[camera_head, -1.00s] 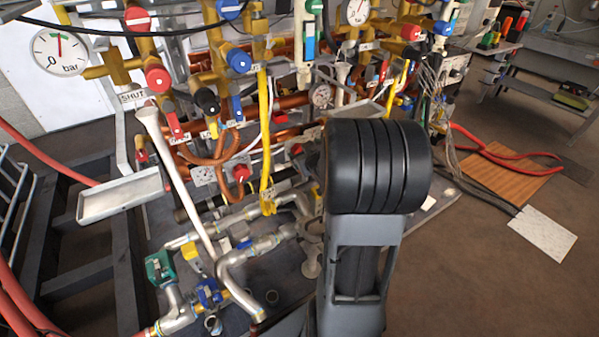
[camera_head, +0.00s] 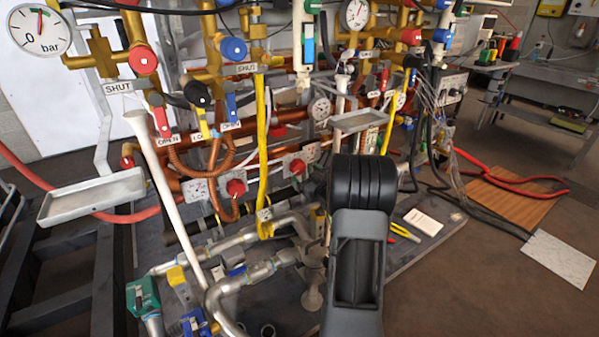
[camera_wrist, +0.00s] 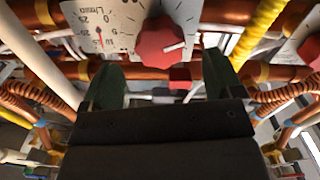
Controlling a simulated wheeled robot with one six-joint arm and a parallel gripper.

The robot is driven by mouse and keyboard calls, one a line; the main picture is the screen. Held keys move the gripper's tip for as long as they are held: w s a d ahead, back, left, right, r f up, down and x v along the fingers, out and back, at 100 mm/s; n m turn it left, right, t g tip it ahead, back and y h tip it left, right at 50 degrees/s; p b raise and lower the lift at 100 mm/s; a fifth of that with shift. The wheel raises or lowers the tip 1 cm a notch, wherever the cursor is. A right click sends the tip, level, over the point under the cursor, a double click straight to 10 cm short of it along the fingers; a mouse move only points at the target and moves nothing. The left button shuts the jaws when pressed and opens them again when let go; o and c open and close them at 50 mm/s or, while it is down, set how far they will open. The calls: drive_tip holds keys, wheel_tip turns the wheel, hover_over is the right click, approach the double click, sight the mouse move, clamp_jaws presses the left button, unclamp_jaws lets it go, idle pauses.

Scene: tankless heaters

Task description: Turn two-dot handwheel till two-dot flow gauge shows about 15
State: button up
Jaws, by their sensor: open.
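In the wrist view, a red handwheel (camera_wrist: 163,43) with a pale mark sits right of a white flow gauge (camera_wrist: 98,22) marked L/min, whose thin red needle is near the low-middle numbers; I cannot read it exactly. My gripper (camera_wrist: 162,80) is open and empty, its dark fingers below and to either side of this handwheel, apart from it. Another red handwheel (camera_wrist: 311,50) is cut off at the right edge. In the head view two red handwheels, left (camera_head: 236,187) and right (camera_head: 298,167), sit on white plates. No dot marks can be made out. My gripper is hidden there.
Copper pipes and a yellow hose (camera_head: 263,150) run close around the handwheels. A white pipe (camera_head: 165,195) slants in front on the left. A metal tray (camera_head: 92,197) and a smaller tray (camera_head: 357,121) jut out.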

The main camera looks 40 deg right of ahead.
sight(300, 169)
drive_tip(key=shift+w+d+b, duration=0.1)
drive_tip(key=shift+w+b, duration=0.25)
drive_tip(key=shift+w, duration=2.1)
drive_tip(key=shift+c, duration=0.5)
drive_tip(key=c, duration=0.8)
drive_tip(key=shift+c, duration=0.2)
drive_tip(key=shift+f+n+b, duration=0.1)
drive_tip(key=shift+n+b, duration=0.2)
drive_tip(key=shift+b, duration=0.1)
drive_tip(key=shift+f+n+b, duration=0.1)
drive_tip(key=shift+n+b, duration=0.5)
drive_tip(key=shift+b, duration=0.1)
drive_tip(key=n+b, duration=0.2)
drive_tip(key=shift+n+b, duration=0.3)
drive_tip(key=shift+b, duration=0.05)
drive_tip(key=n+b, duration=0.4)
drive_tip(key=n, duration=0.1)
drive_tip(key=shift+b, duration=0.4)
drive_tip(key=shift+r, duration=0.2)
